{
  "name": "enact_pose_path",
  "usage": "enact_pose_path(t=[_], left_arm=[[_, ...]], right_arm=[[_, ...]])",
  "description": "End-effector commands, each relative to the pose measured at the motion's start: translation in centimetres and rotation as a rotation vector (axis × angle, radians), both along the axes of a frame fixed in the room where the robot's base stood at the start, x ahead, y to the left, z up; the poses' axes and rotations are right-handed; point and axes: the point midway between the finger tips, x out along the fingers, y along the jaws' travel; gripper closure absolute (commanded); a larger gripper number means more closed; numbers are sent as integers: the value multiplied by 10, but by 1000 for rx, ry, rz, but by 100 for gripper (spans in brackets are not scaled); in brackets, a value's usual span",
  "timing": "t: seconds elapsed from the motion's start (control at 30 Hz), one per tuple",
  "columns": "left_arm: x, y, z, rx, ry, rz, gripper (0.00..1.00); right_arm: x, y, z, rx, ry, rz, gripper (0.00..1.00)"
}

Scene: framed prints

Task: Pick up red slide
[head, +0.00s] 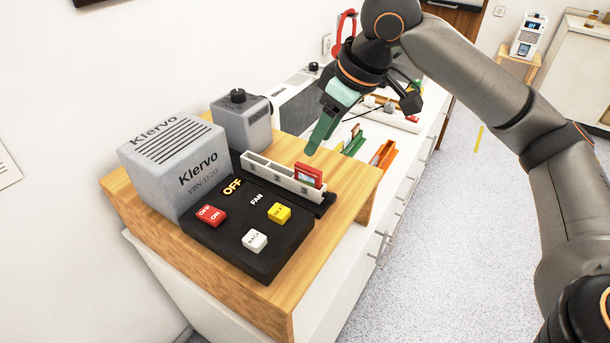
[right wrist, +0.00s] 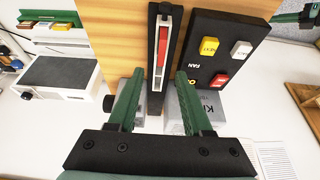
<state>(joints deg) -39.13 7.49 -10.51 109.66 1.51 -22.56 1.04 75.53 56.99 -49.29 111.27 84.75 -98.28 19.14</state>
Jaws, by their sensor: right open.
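The red slide (head: 308,174) stands upright in the right end of a narrow white slide holder (head: 268,172) on a black base. In the right wrist view the red slide (right wrist: 162,40) lies in the slot of the white holder (right wrist: 153,68), ahead of the fingers. My right gripper (head: 313,150) has green fingers and points down, above and a little behind the slide. In the right wrist view the right gripper (right wrist: 160,74) is open, with its fingers apart and nothing held between them.
A black control panel (head: 225,240) with several coloured buttons sits in front of the holder. A grey Klervo box (head: 165,170) and a smaller grey device (head: 242,122) stand on the wooden stand (head: 245,287). Green (head: 352,142) and orange (head: 384,154) holders lie beyond.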

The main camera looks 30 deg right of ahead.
Motion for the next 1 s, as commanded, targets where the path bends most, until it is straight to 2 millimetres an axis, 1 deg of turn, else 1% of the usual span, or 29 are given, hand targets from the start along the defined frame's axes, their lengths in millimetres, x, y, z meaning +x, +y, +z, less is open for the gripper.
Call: enact_pose_path(t=[0.03,0.1,0.2,0.37,0.5,0.63,0.77,0.97,1.0], left_arm=[[-1,0,-2,0,2,0,100],[-1,0,-3,0,2,0,100],[-1,0,-4,0,2,0,100],[0,0,-4,0,1,0,100],[1,0,-5,1,-1,-1,100],[2,0,-6,0,-3,-1,100],[2,0,-6,0,-4,0,100],[2,0,-5,0,-4,0,100],[2,0,-5,0,-4,0,100]], right_arm=[[3,2,-11,-1,4,0,50],[6,4,-21,0,2,0,50],[10,7,-31,0,1,1,50],[12,8,-41,-1,1,1,50],[13,10,-63,-2,3,0,50],[18,13,-79,0,1,1,50],[21,15,-86,0,-1,2,50],[21,15,-87,0,-1,2,50],[21,15,-86,0,-1,2,53]])
